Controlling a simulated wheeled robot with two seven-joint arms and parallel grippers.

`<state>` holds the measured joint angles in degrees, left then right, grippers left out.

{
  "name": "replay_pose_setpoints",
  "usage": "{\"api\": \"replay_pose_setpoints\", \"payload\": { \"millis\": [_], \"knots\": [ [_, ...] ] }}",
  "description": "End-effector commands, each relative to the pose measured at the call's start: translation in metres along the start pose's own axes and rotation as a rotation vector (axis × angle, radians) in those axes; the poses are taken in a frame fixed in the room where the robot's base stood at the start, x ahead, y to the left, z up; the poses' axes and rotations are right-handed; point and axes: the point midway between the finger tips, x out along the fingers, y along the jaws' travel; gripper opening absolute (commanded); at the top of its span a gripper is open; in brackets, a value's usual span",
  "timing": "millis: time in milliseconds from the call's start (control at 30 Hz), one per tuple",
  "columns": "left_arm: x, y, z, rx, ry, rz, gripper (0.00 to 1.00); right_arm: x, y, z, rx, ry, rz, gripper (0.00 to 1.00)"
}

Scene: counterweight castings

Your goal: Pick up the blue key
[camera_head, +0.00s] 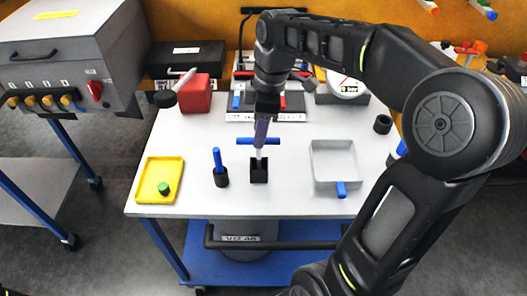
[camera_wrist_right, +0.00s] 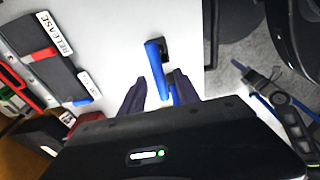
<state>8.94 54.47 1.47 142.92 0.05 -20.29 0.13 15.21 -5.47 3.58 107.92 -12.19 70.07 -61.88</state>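The blue key (camera_head: 243,141) is a T shape with a blue crossbar and a pale shaft. It stands upright in a square black socket (camera_head: 259,176) near the middle of the table. My right gripper (camera_head: 261,138) points down at the crossbar from above. In the right wrist view the fingers (camera_wrist_right: 159,78) are open on either side of the blue crossbar (camera_wrist_right: 153,58), with a gap visible on the left side. The socket is partly hidden behind the crossbar there. My left gripper is not in view.
A round black holder with a blue peg (camera_head: 217,160) stands to the left. A yellow tray (camera_head: 148,196) holds a green cap. A grey tray (camera_head: 318,172) with a blue piece at its front is to the right. A red block (camera_head: 195,94) and a labelled panel stand behind.

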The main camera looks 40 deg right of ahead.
Motion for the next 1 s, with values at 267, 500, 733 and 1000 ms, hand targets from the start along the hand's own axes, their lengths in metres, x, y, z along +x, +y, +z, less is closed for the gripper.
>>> {"api": "replay_pose_setpoints", "payload": {
  "millis": [267,500,733,1000],
  "knots": [
    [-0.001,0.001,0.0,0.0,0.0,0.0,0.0,0.014,0.0,0.001,0.0,-0.002,-0.003,0.38],
    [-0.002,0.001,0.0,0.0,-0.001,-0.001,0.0,0.026,0.0,0.001,0.0,-0.001,-0.001,0.38],
    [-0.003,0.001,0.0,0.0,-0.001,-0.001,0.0,0.028,0.0,0.001,0.0,-0.001,-0.001,0.38],
    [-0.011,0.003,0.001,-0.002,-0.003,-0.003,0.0,0.062,0.001,0.004,0.001,-0.002,-0.005,0.38]
  ]
}}
